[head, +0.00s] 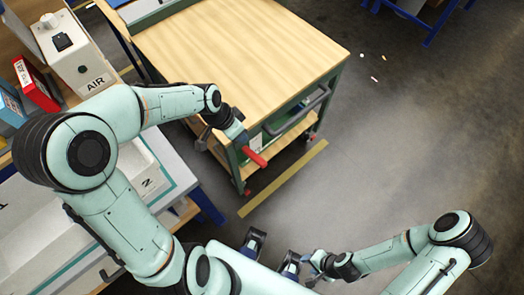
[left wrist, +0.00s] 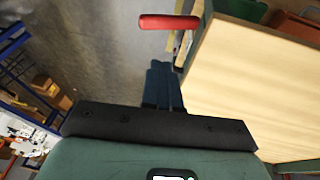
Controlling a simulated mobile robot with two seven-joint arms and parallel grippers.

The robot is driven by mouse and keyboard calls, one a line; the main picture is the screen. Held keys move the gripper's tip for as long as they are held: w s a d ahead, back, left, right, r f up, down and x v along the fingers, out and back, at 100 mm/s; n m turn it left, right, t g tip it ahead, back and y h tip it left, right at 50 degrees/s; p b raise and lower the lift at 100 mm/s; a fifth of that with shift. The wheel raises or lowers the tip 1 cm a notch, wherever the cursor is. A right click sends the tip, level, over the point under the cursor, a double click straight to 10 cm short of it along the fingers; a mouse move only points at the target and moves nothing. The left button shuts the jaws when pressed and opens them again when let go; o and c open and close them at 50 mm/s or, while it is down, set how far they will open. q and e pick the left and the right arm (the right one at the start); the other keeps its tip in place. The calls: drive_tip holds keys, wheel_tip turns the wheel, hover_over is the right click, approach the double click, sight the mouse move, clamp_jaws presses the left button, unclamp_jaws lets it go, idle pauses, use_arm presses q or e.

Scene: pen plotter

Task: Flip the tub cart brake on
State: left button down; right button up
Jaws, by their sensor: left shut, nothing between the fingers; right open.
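The cart (head: 250,45) has a pale wooden top and a green frame on castors. A red brake lever (head: 255,157) sticks out low at its near corner, slanting down to the right. My left gripper (head: 240,137) is shut and empty, just above the lever in the picture. In the left wrist view, the lever (left wrist: 168,22) lies across the top, beyond the shut fingertips (left wrist: 160,66), with a small gap between them in the picture. The cart top (left wrist: 250,90) fills the right side. My right gripper (head: 273,252) is open and empty at the bottom, away from the cart.
A white machine marked AIR (head: 85,60) and a red box (head: 37,85) stand at the left. A white tray (head: 140,165) on a blue-legged bench lies below them. A yellow strip (head: 283,180) marks the floor. The floor right of the cart is clear except for small scraps.

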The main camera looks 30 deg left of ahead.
use_arm(q)
drive_tip(key=shift+s, duration=0.1)
drive_tip(key=b, duration=0.2)
approach(259, 159)
drive_tip(key=x, duration=0.5)
drive_tip(key=shift+w+a+r, duration=0.1)
drive_tip(key=shift+w+a, duration=0.05)
drive_tip(key=shift+w, duration=0.1)
drive_tip(key=shift+s+d+f, duration=0.1)
drive_tip(key=shift+d+f, duration=0.15)
drive_tip(key=shift+f, duration=0.4)
